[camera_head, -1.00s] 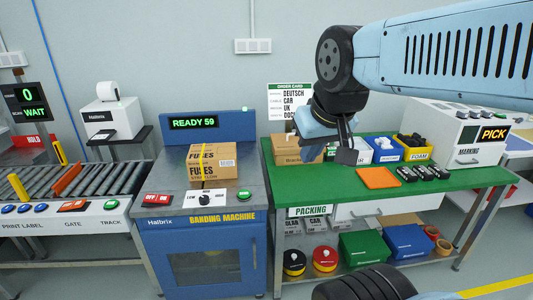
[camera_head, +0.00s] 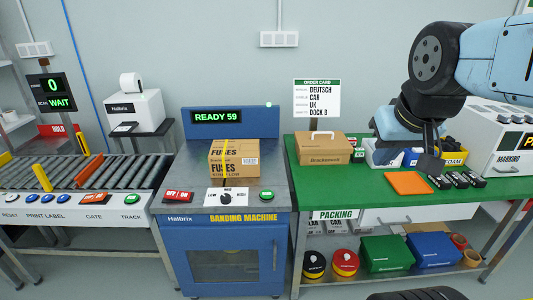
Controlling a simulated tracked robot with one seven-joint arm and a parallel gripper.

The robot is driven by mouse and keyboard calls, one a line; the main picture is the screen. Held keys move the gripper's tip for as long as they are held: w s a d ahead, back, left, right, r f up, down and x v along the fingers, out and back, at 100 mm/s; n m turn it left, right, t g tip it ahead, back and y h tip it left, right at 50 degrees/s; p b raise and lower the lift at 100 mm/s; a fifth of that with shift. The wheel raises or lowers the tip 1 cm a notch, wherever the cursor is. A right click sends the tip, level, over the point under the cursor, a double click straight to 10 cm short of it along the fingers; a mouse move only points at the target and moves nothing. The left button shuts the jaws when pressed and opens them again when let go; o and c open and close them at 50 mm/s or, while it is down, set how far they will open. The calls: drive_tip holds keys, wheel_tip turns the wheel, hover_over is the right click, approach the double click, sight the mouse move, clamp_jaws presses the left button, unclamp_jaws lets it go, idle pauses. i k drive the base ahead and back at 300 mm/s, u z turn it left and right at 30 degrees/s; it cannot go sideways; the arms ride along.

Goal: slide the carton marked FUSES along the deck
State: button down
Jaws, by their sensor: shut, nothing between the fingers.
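The carton marked FUSES (camera_head: 234,159) is a brown box with a yellow band around it. My gripper (camera_head: 431,163) hangs over the green packing table at the right, pointing down, well apart from the carton. Its fingers are small and dark in this view; they look shut and hold nothing.
The roller conveyor (camera_head: 75,174) ends left of the deck. The green table (camera_head: 372,186) stands to the right, with a brown handled box (camera_head: 323,148), an orange pad (camera_head: 409,183), several black devices and bins. A low-high knob (camera_head: 227,198) and red (camera_head: 178,196) and green buttons line the deck's front.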

sight(228, 158)
drive_tip(key=z, duration=0.05)
drive_tip(key=i, duration=1)
drive_tip(key=u, duration=0.1)
